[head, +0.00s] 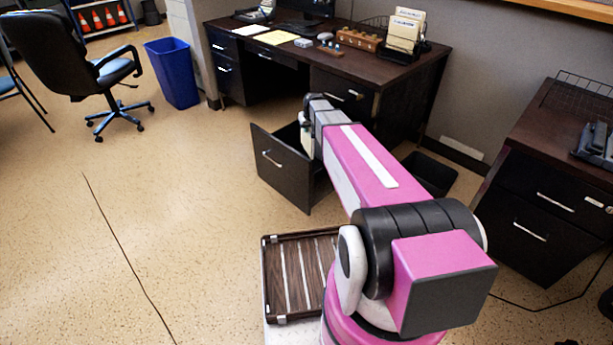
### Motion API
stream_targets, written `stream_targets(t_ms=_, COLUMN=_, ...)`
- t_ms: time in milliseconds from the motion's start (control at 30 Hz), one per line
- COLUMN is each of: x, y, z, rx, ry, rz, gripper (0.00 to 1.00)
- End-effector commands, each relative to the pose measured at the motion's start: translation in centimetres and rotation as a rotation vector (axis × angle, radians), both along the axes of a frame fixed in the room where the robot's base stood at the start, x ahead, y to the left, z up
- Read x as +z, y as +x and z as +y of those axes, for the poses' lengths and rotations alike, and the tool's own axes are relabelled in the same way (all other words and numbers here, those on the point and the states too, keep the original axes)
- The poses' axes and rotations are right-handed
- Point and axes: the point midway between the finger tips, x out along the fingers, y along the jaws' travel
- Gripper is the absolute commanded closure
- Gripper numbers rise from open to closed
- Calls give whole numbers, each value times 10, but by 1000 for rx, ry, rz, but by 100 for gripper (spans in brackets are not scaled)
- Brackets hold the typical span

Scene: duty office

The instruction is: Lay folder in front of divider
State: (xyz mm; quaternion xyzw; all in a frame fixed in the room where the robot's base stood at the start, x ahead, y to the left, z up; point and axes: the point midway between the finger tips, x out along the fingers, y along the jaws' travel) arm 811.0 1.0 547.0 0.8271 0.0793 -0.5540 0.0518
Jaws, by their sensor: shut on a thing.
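My gripper (304,126) is at the far end of my pink arm, over the open drawer (284,178) of the dark desk. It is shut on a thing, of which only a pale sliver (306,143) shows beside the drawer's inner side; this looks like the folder. My arm hides most of the drawer's inside. I cannot make out the divider there. Upright cream folders (405,30) with labels stand in a holder on the desk top.
The desk (350,65) carries papers, a stamp rack and a wooden block. A blue bin (172,72) and an office chair (75,50) stand left. A black bin (430,174) is right of my arm. A slatted tray (300,270) is near my base.

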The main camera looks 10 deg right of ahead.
Motion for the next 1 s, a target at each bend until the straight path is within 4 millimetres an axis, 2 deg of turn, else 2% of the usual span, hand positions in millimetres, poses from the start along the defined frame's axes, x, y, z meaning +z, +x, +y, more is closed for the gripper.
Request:
stream_targets(t_ms=33, x=-23, y=12, z=0, rx=9, ry=1, rz=3, gripper=100)
stream_targets(t_ms=200, x=-67, y=26, z=-1, rx=35, ry=-1, rz=-1, gripper=100)
stream_targets(t_ms=467, x=-96, y=29, z=-1, rx=47, ry=-2, rz=-2, gripper=100)
stream_targets(t_ms=733, x=-140, y=29, z=-1, rx=46, ry=-1, rz=-1, gripper=100)
stream_targets(t_ms=1000, x=-165, y=29, z=-1, rx=46, ry=-1, rz=-2, gripper=100)
